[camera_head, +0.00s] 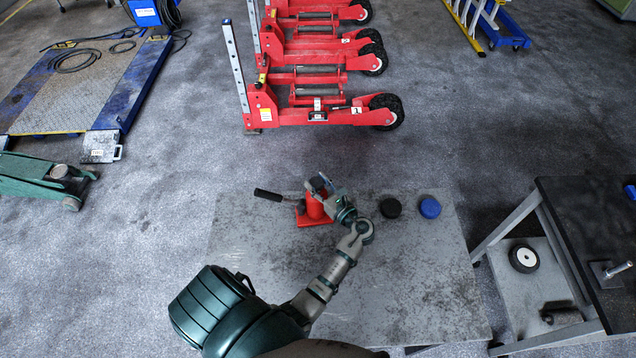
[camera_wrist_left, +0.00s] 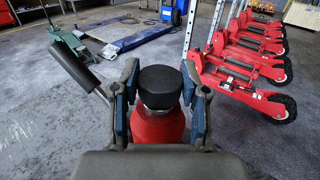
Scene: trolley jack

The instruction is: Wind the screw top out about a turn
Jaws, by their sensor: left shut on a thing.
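A small red bottle jack (camera_head: 313,210) stands upright on a grey metal plate. It also shows in the left wrist view as a red body (camera_wrist_left: 158,127) below a round black screw top (camera_wrist_left: 160,86). Its black-gripped handle (camera_head: 268,195) sticks out to the left, and it also shows in the left wrist view (camera_wrist_left: 74,64). My left gripper (camera_head: 319,187) is at the jack's top, its two blue-padded fingers on either side of the screw top and shut on it. In the head view the gripper hides most of the top. My right gripper is not in view.
A black puck (camera_head: 390,208) and a blue puck (camera_head: 430,207) lie on the grey plate (camera_head: 400,290) right of the jack. A dark table (camera_head: 590,230) stands at the right. Red wheeled lifting units (camera_head: 318,105) stand behind, and a green trolley jack (camera_head: 45,178) at the left.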

